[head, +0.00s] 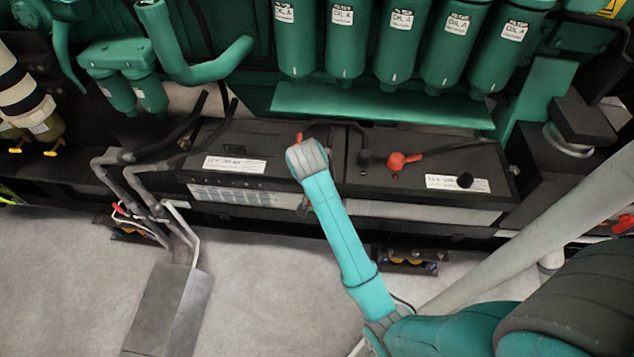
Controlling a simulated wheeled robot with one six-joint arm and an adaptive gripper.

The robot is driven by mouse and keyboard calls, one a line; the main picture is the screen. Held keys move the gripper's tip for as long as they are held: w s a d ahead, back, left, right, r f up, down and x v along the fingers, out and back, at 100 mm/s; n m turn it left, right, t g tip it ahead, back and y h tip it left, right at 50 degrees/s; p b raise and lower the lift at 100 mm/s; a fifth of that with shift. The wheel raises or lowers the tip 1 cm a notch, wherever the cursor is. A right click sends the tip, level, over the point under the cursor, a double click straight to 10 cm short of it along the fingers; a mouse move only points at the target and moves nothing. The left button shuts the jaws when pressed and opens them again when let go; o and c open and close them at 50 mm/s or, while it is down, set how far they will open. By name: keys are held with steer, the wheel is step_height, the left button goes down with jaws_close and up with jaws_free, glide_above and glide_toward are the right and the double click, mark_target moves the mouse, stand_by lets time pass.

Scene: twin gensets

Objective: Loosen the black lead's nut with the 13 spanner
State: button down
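Two black batteries lie side by side under the engine: the left battery (262,150) and the right battery (440,160). A black lead (345,126) runs over the left part of the right battery to a black terminal cap (370,159). A red terminal cap (396,162) with a dark lead sits beside it. I cannot make out a nut or the 13 spanner. My teal arm reaches up to a grey wrist joint over the gap between the batteries. My gripper is mostly hidden behind this arm; a small dark part beside the link may belong to it. Whether it holds anything is hidden.
A row of green oil filters (400,45) hangs above the batteries. Black hoses (190,128) and bent grey tubes (150,190) stand at left. The grey floor (270,300) in front is mostly clear.

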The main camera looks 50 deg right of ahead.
steer(key=shift+f, duration=0.45)
steer(key=c, duration=1.8)
jaws_free()
jaws_close()
steer(key=shift+s+d+n+t, duration=0.3)
steer(key=shift+s+d+n, duration=0.3)
steer(key=shift+s+n, duration=0.3)
steer(key=shift+s+d+n+y, duration=0.4)
steer(key=shift+s+d+n, duration=0.35)
steer(key=shift+n, duration=0.15)
